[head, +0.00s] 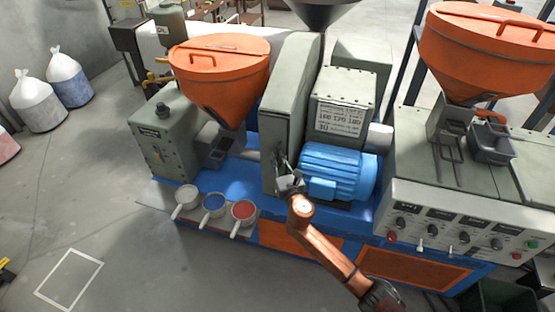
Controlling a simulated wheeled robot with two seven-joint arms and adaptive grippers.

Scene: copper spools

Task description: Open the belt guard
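The belt guard appears to be the tall, narrow grey-green housing (289,90) in the middle of the head view, between the left orange hopper and the blue motor. It looks closed against the machine. My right gripper (284,167) is at the lower front end of this housing, close to or touching it. Its fingers are small and partly merge with a metal part there, so I cannot tell whether they are open or shut on a handle. My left gripper is not in view.
The blue motor (338,172) is just right of my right gripper. Orange hoppers (222,75) (485,50) stand on both sides.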

